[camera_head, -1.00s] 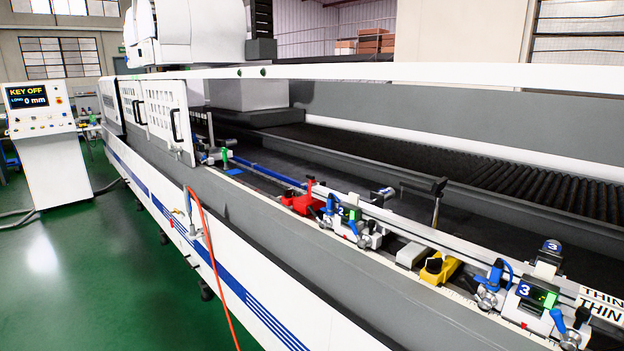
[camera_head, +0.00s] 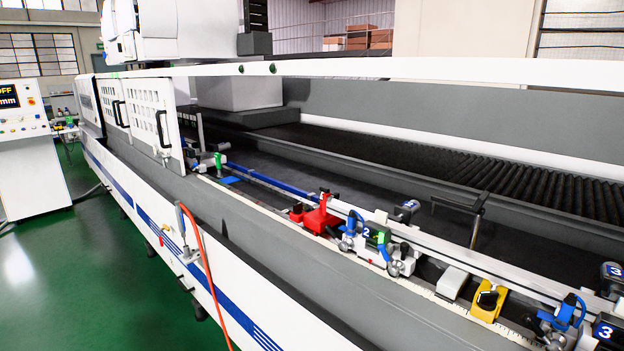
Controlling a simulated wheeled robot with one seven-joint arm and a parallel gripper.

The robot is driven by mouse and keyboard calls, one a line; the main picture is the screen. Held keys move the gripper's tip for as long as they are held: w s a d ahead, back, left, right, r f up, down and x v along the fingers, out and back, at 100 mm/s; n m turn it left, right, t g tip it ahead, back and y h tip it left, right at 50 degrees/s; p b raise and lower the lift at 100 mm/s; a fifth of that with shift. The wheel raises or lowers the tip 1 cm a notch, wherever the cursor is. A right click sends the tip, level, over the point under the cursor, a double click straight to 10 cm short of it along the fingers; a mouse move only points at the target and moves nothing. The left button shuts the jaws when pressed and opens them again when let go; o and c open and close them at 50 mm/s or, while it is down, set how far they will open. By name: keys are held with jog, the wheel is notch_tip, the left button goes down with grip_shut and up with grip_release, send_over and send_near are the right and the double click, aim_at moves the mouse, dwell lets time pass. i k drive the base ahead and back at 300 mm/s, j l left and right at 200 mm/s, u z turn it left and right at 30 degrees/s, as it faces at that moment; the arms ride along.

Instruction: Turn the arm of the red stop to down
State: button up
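The red stop (camera_head: 319,217) sits on the rail along the near side of the machine bed, right of the middle of the picture. A narrow red part with a dark tip stands up from it; this looks like its arm, raised, though it is small in the view. A smaller red block shows at its left side. My gripper is not in view, and nothing is seen touching the stop.
A clamp marked 2 (camera_head: 372,234) stands just right of the red stop. A yellow block (camera_head: 488,300) is farther right. A green-topped device (camera_head: 218,163) and white door panels (camera_head: 143,110) are left. An orange hose (camera_head: 202,265) hangs in front. Green floor (camera_head: 85,280) is clear.

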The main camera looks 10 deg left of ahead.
aim_at(326, 196)
jog(key=i+j, duration=0.35)
jog(key=j, duration=0.15)
jog(key=i+j, duration=0.3)
jog(key=j, duration=0.15)
jog(key=i+j, duration=0.35)
jog(key=j, duration=0.15)
jog(key=i+j, duration=0.35)
jog(key=j, duration=0.15)
jog(key=i+j, duration=0.3)
jog(key=j, duration=0.2)
jog(key=i+j, duration=0.35)
jog(key=j, duration=0.1)
